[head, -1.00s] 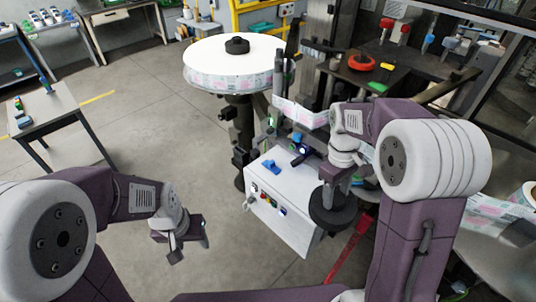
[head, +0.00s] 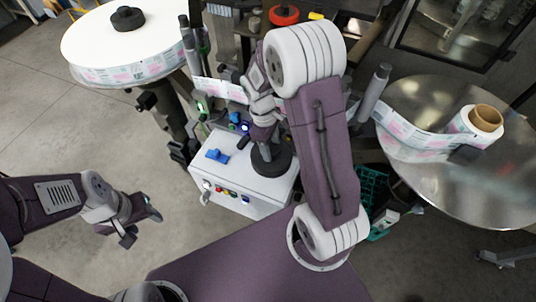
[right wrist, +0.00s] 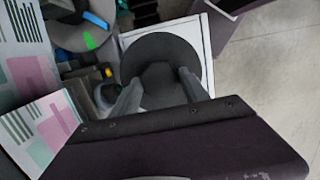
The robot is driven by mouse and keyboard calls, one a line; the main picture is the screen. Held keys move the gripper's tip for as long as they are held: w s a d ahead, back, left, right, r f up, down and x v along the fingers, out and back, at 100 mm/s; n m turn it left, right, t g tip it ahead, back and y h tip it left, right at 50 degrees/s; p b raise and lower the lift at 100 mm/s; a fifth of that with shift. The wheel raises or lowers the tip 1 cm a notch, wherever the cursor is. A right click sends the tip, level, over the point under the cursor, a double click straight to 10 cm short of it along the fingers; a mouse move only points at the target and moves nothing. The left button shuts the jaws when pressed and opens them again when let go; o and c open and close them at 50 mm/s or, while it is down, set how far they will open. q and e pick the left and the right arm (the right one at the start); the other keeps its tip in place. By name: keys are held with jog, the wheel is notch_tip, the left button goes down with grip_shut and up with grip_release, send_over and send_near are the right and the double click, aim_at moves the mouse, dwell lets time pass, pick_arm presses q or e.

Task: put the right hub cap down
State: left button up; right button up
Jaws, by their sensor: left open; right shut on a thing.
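The right hub cap (head: 272,165) is a dark round disc with a raised centre. In the head view it is at the right end of the white control box's top (head: 232,170). In the right wrist view the hub cap (right wrist: 160,52) lies over the white box top. My right gripper (head: 264,140) is shut on its centre grip, with a finger on each side (right wrist: 158,88). I cannot tell whether the disc touches the box. My left gripper (head: 142,226) is open and empty over the floor at lower left.
A blue clamp-like piece (head: 217,156) lies on the box's left part. A big label reel (head: 125,45) with a dark hub stands at upper left. A steel disc (head: 470,150) with a small label roll (head: 482,122) is at right. A green crate (head: 372,190) stands low behind my arm.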

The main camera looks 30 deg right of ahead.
jog(key=shift+f, duration=0.7)
jog(key=shift+s+a+f, duration=0.1)
jog(key=shift+s+f, duration=0.1)
jog(key=shift+s, duration=0.15)
notch_tip(320, 180, down, 4)
jog(key=shift+r, duration=0.2)
jog(key=shift+w+f, duration=0.2)
jog(key=shift+w, duration=0.05)
jog(key=shift+s, duration=0.2)
jog(key=o, duration=1.6)
jog(key=shift+s, duration=0.1)
jog(key=shift+c, duration=0.2)
pick_arm(q)
jog(key=shift+s+r, duration=0.15)
jog(key=shift+s, duration=0.15)
pick_arm(e)
jog(key=shift+f, duration=0.1)
